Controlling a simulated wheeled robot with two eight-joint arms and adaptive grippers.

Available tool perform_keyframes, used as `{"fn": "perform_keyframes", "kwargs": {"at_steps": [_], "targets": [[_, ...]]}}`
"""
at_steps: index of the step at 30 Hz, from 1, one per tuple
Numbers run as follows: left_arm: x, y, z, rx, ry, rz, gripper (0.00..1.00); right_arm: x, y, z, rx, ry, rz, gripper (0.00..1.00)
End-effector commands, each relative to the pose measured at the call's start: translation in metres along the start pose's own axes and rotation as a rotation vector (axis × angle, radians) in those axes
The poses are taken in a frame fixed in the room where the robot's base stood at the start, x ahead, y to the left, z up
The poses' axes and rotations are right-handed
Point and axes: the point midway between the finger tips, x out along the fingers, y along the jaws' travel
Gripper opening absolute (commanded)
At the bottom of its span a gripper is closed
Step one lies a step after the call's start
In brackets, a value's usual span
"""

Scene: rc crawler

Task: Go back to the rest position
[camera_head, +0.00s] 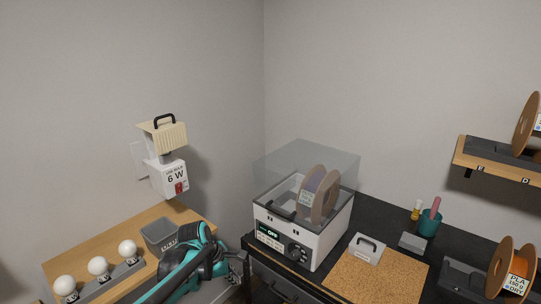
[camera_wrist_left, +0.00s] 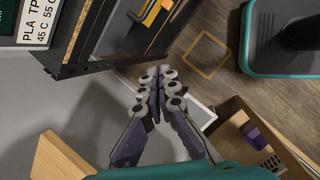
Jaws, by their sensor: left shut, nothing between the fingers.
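My left gripper (camera_head: 240,262) is at the end of the teal and black arm, between the wooden side table and the white dryer box. In the left wrist view my left gripper (camera_wrist_left: 158,92) has its fingers together with nothing between them. It points down past the dark bench toward the floor. My right gripper is not in either view.
The dryer box (camera_head: 300,238) holds a spool (camera_head: 322,195) under a clear raised lid. The side table (camera_head: 120,232) bears a grey bin (camera_head: 158,236) and white bulbs (camera_head: 98,267). A 6 W lamp unit (camera_head: 170,178) is on the wall. A brown box (camera_wrist_left: 235,135) stands on the floor.

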Motion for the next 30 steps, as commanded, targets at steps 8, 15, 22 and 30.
{"fn": "perform_keyframes", "kwargs": {"at_steps": [8,15,22,30], "targets": [[-0.084,-0.073,-0.012,0.664,0.146,0.118,0.00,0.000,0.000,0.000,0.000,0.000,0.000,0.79],[-0.119,-0.142,-0.036,1.243,0.330,0.149,0.00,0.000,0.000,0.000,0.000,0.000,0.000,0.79],[-0.124,-0.185,-0.056,1.645,0.483,0.121,0.00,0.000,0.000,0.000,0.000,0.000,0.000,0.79],[-0.124,-0.196,-0.062,1.768,0.533,0.102,0.00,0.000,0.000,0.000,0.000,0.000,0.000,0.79]]}}
